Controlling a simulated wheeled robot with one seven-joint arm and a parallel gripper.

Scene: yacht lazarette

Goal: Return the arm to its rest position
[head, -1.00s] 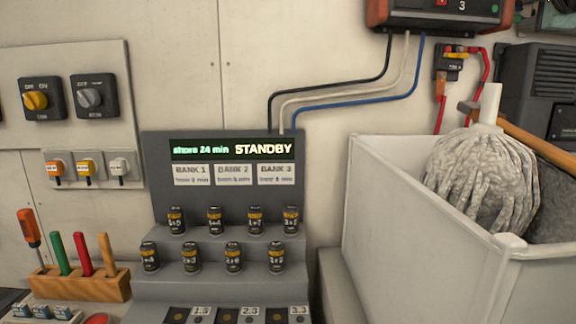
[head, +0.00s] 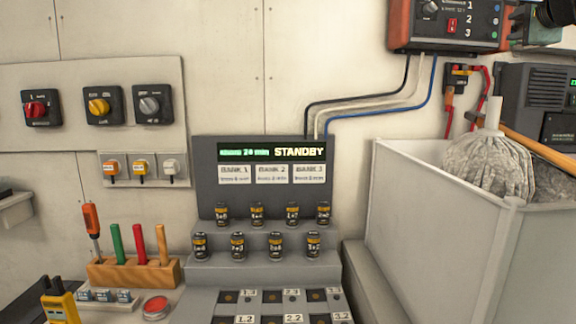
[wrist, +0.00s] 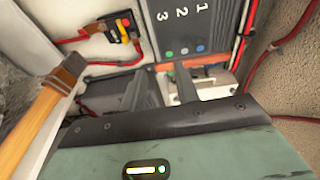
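My gripper (wrist: 156,82) shows in the wrist view as two dark fingers standing apart in front of a teal body. Nothing shows between them, so it is open and empty. It points toward the orange-ended control box (wrist: 182,25) on the wall. In the head view, a teal and black part at the top right corner (head: 532,24) looks like my own wrist, beside the same control box (head: 450,24); the rest of the arm is out of frame.
A white bin (head: 430,215) with a mop (head: 487,160) and a wooden-handled tool stands right. The tool's handle (wrist: 30,125) is close at left in the wrist view. A grey battery rack (head: 262,258) reads STANDBY. Red cables (wrist: 268,50) run along the wall.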

